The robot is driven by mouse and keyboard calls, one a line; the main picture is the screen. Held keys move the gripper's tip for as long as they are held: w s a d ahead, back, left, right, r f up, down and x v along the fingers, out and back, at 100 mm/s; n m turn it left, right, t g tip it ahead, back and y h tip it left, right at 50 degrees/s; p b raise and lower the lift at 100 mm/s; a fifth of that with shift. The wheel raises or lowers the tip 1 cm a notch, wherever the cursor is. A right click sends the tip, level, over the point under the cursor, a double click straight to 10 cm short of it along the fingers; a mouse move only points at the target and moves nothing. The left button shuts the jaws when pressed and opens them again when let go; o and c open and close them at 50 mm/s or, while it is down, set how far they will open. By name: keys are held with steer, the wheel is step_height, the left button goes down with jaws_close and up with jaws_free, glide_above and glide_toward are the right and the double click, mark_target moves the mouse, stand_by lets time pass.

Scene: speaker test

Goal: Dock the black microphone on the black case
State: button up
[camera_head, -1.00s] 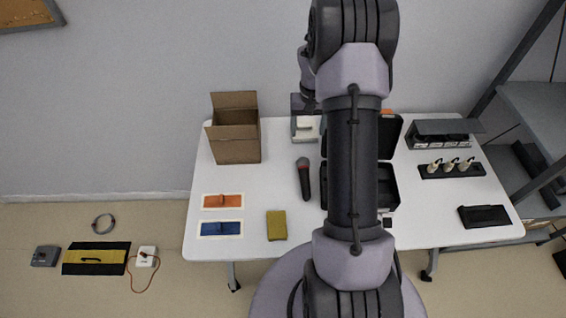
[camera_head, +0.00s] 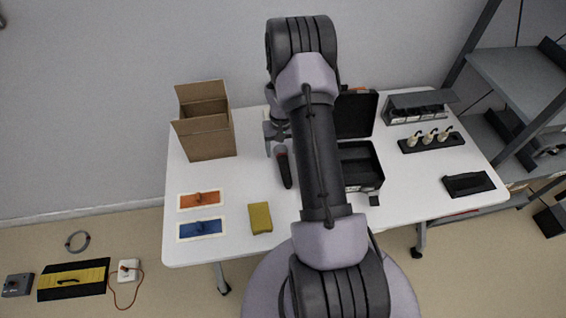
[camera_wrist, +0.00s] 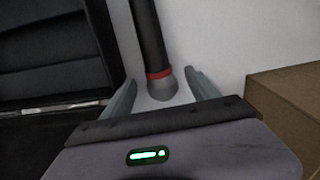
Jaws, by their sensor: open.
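The black microphone (camera_head: 284,168) lies on the white table, its grey head toward the back. My gripper (camera_head: 275,148) is above its head end, partly covered by my arm in the head view. In the wrist view, the microphone (camera_wrist: 150,45) with its red ring and grey head reaches between the two open fingers of my gripper (camera_wrist: 162,92). I cannot tell whether the fingers touch it. The black case (camera_head: 360,160) stands open to the right of the microphone, its lid raised at the back; my arm hides its left part. It also shows in the wrist view (camera_wrist: 55,50).
A cardboard box (camera_head: 207,138) stands at the back left of the table (camera_head: 235,180). An orange pad (camera_head: 200,200), a blue pad (camera_head: 201,229) and a yellow block (camera_head: 260,217) lie front left. A black strip with plugs (camera_head: 432,142) and a black tray (camera_head: 468,184) are at right.

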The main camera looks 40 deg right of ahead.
jaws_close()
steer(key=shift+r, duration=0.15)
